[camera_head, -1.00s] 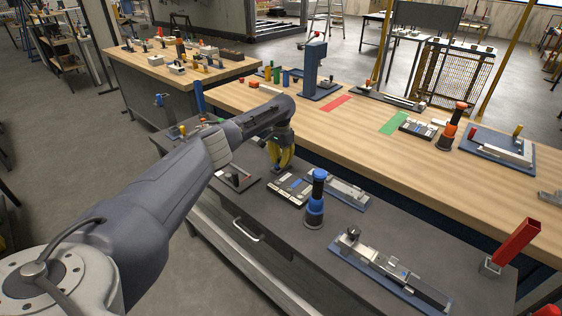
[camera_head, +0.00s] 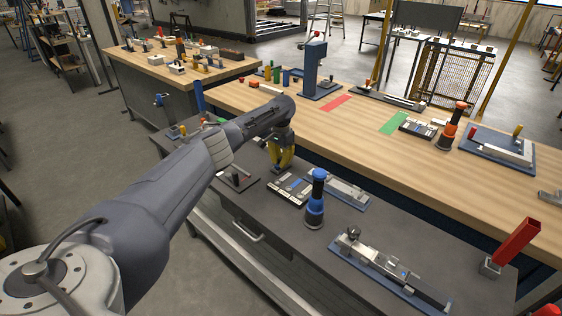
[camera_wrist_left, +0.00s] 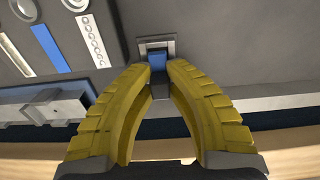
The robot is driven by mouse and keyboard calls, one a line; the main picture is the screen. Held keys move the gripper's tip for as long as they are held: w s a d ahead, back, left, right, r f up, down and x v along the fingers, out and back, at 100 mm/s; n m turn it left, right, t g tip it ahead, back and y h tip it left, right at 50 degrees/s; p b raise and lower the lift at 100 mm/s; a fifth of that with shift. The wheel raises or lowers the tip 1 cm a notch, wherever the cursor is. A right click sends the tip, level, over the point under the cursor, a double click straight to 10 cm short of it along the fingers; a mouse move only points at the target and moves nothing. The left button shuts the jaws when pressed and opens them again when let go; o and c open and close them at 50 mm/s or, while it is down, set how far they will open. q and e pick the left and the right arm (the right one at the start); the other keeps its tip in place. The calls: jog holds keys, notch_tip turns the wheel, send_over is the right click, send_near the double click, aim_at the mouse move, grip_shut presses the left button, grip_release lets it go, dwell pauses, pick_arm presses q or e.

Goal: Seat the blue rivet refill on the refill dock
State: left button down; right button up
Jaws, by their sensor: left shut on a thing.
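My left gripper (camera_head: 281,160) points down over the dark bench, at the far end of the tray of parts, with its yellow fingers close to the surface. In the left wrist view, the fingertips (camera_wrist_left: 158,72) are shut on the blue rivet refill (camera_wrist_left: 157,60), a small blue block. A pale square fitting (camera_wrist_left: 155,43), which looks like the refill dock, lies right behind the block. I cannot tell whether the block is inside the fitting or just above it. In the head view the fingers hide the refill. My right gripper is not in view.
A parts tray (camera_head: 271,195) with pale and blue strips lies close beside the gripper. A blue-and-black hand tool (camera_head: 316,200) stands upright nearby. A blue-based fixture (camera_head: 387,272) and a red angled tube (camera_head: 515,240) are at the right. A wooden bench (camera_head: 360,122) runs behind.

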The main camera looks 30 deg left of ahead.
pick_arm(q)
jog(key=shift+f, duration=0.55)
jog(key=c, duration=1.3)
grip_release()
jog(key=shift+c, duration=0.2)
jog(key=shift+f, duration=0.1)
jog(key=o, duration=0.4)
jog(key=shift+d, duration=0.15)
jog(key=shift+d, duration=0.1)
jog(key=shift+c, duration=0.3)
